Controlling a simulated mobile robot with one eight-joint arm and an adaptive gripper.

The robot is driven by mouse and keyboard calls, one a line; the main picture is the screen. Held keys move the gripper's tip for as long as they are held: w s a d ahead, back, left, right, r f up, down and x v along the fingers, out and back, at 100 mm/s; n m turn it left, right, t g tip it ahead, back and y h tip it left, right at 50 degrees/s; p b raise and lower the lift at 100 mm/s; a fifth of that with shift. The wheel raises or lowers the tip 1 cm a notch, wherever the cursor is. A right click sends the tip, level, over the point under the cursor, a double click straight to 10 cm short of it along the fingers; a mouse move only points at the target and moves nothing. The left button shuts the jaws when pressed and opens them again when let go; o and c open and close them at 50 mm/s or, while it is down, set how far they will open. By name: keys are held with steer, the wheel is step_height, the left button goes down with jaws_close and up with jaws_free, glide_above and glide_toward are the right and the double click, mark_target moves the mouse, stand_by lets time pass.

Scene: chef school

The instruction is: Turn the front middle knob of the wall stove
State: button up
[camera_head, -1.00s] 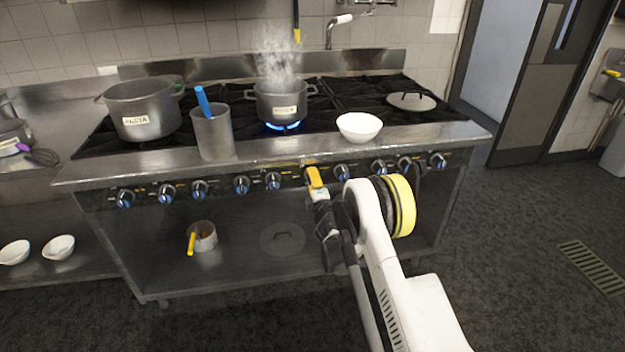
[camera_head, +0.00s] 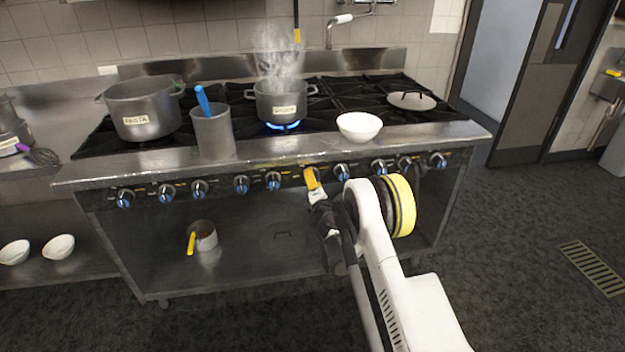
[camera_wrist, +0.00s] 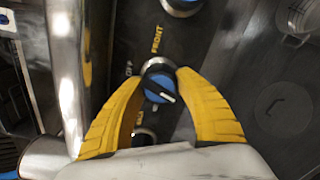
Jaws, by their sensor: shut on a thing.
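The wall stove (camera_head: 130,170) has a row of blue-and-silver knobs along its front panel. In the wrist view, one blue knob (camera_wrist: 158,86) with a white pointer line sits between the yellow fingertips of my gripper (camera_wrist: 160,75). The fingers are shut on its sides. The pointer slants toward the lower right in that view. The words FRONT and OFF show on the panel beside it. In the head view my gripper (camera_head: 312,178) is at the panel, right of the middle, and hides the knob it holds.
A steaming pot (camera_head: 281,102) stands over a lit blue flame. A white bowl (camera_head: 359,126) and a metal container (camera_head: 213,135) with a blue-handled tool stand near the front edge. A large pot (camera_head: 142,110) is at left. Other knobs (camera_head: 273,181) flank my gripper closely.

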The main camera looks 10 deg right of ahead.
steer(key=o, duration=1.2)
steer(key=s, duration=0.7)
steer(key=shift+s, duration=0.25)
steer(key=shift+d+r, duration=0.1)
